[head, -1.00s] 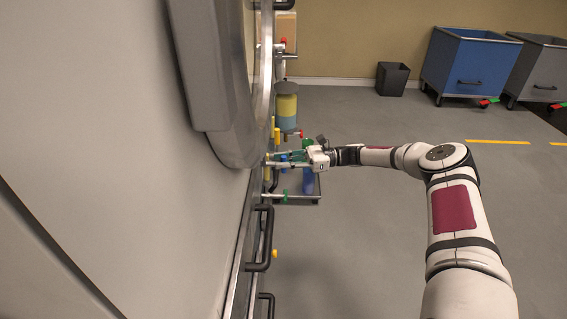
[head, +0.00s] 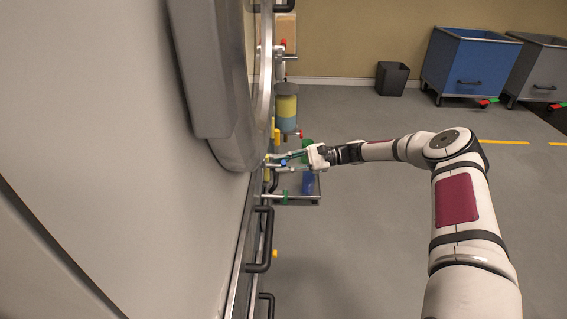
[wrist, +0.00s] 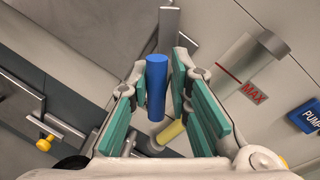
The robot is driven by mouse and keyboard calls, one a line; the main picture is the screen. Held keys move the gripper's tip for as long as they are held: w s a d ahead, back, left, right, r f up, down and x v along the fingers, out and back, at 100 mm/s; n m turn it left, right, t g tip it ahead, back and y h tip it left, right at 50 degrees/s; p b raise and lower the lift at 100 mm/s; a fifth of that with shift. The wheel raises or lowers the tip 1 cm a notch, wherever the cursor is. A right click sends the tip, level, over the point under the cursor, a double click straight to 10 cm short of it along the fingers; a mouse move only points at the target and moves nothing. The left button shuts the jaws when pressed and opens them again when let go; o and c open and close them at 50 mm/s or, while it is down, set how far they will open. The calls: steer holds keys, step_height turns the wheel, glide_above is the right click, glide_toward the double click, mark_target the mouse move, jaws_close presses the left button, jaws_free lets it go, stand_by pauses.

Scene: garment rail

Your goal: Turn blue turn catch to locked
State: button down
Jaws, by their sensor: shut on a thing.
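The blue turn catch (wrist: 157,88) shows in the wrist view as a blue cylindrical handle between my gripper's green-padded fingers. A small part of the blue catch (head: 284,162) also shows between the fingers in the head view, close to the machine's front. My gripper (wrist: 155,95) is shut on the blue handle. In the head view my gripper (head: 279,162) reaches left to the machine front. The catch's base and any lock marking are hidden or too small to read.
A yellow cylinder (wrist: 172,132) lies just beyond the fingers. A clear tube marked MAX (wrist: 245,80) and a blue PUMP sign (wrist: 309,118) are at right. Black handles (head: 264,240) stick out below, and a yellow-blue container (head: 286,108) stands behind.

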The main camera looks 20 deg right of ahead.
steer(key=n, duration=0.3)
steer(key=s+f+n+h, duration=0.1)
steer(key=shift+a+n+t, duration=0.1)
steer(key=shift+n+t, duration=0.3)
steer(key=n, duration=0.2)
steer(key=n+t, duration=0.1)
steer(key=n, duration=0.1)
steer(key=shift+f+n+h, duration=0.2)
steer(key=shift+n+h, duration=0.1)
stand_by(0.3)
steer(key=c, duration=1.6)
jaws_free()
steer(key=shift+w, duration=0.15)
steer(key=shift+r, duration=0.1)
steer(key=shift+r, duration=0.1)
steer(key=v, duration=1.2)
steer(key=shift+a, duration=0.1)
